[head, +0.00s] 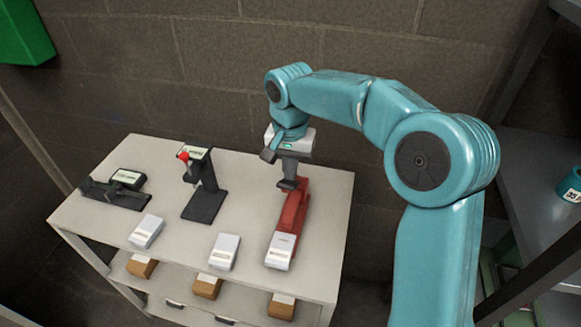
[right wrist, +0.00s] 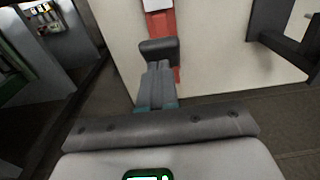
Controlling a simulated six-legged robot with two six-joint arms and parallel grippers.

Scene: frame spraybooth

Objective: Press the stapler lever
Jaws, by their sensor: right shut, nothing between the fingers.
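The red stapler (head: 294,212) lies lengthwise near the right side of the white table. It also shows in the right wrist view (right wrist: 161,24), partly hidden by my gripper. My right gripper (head: 287,184) is shut and empty, pointing down at the stapler's rear half. In the right wrist view its closed fingertips (right wrist: 158,50) overlap the red body. I cannot tell whether they touch the lever or hover just above it. A white labelled block (head: 279,252) sits at the stapler's front end. My left gripper is not in view.
On the white table (head: 125,165) are a black stand with a red-knobbed lever (head: 204,190), a black low device (head: 115,193) and two more white blocks (head: 146,231) (head: 224,251). Brown boxes (head: 207,286) lie on the shelf below. A block wall stands behind.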

